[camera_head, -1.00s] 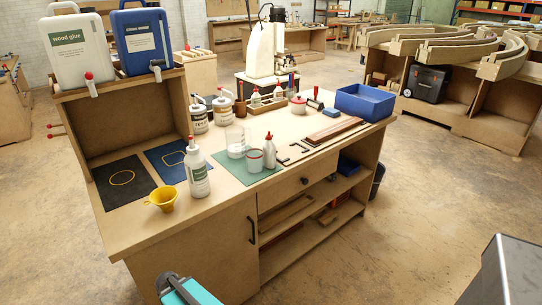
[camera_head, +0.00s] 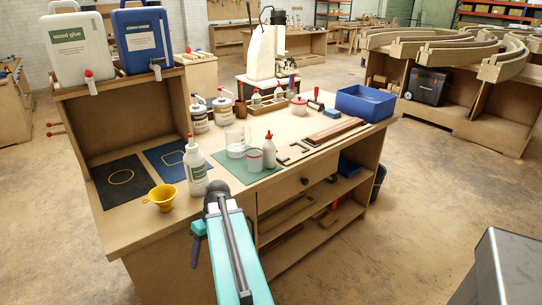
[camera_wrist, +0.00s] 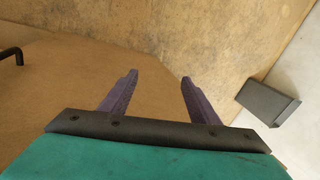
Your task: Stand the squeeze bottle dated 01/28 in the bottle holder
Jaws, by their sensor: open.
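Several squeeze bottles stand on the bench. A white one with a red tip and green label (camera_head: 197,176) is near the front left. A plain pale one with a red tip (camera_head: 269,156) is on the green mat (camera_head: 228,168). Small bottles (camera_head: 256,101) stand in a wooden holder (camera_head: 246,111) at the back, partly hidden by other things. No date is readable on any bottle. My gripper (camera_wrist: 158,77) is open and empty in the wrist view, over the cabinet front and floor.
A yellow funnel (camera_head: 161,198) stands at the front left edge. Glue jugs (camera_head: 78,48) stand on the left shelf. A black door handle (camera_wrist: 12,55) shows in the wrist view.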

